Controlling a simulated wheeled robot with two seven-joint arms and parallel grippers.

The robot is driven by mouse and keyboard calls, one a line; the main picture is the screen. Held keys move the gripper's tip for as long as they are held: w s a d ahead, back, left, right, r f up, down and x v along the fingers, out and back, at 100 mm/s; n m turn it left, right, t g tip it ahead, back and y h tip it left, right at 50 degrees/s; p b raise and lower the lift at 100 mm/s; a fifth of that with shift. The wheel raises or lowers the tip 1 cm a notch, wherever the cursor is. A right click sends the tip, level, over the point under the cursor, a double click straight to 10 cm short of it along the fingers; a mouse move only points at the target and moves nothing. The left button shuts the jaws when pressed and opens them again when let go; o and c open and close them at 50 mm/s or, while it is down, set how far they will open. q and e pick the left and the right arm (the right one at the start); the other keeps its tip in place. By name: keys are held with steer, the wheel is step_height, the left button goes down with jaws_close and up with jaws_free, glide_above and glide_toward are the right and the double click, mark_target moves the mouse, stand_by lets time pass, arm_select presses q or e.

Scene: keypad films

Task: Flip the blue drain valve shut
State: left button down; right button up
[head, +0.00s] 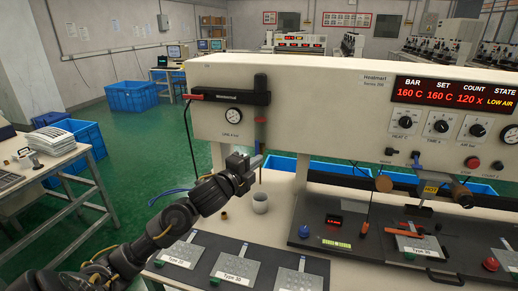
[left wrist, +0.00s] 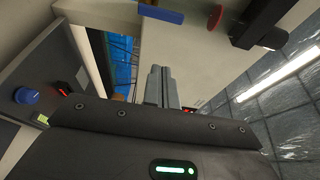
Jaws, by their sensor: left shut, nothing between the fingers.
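A slim upright filter unit (head: 260,125) hangs from the black box on the front of the cream machine; its lower part looks bluish. In the left wrist view a blue bar (left wrist: 162,14) shows at the top edge, partly cut off; I take it to be at the drain valve, but cannot tell its setting. My left gripper (head: 250,161) is shut and empty, just below and left of the filter's lower end in the head view. Its fingers (left wrist: 158,88) are together in the wrist view, apart from the blue bar. My right gripper is out of view.
A pale cup (head: 260,203) stands on the bench under the filter, with a small brown ring (head: 224,216) to its left. Metal plates (head: 238,262) lie in front. The press (head: 420,240) with knobs and hot parts is at right. Blue crates (head: 131,97) stand behind.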

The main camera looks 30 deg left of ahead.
mark_target(258, 147)
arm_select(q)
steer(key=w+p, duration=0.3)
steer(key=w, duration=0.6)
steer(key=s+a+p, duration=0.1)
steer(key=s+a, duration=0.1)
steer(key=a, duration=0.1)
steer(key=shift+a+p, duration=0.2)
steer(key=shift+p, duration=0.15)
steer(key=shift+w, duration=0.1)
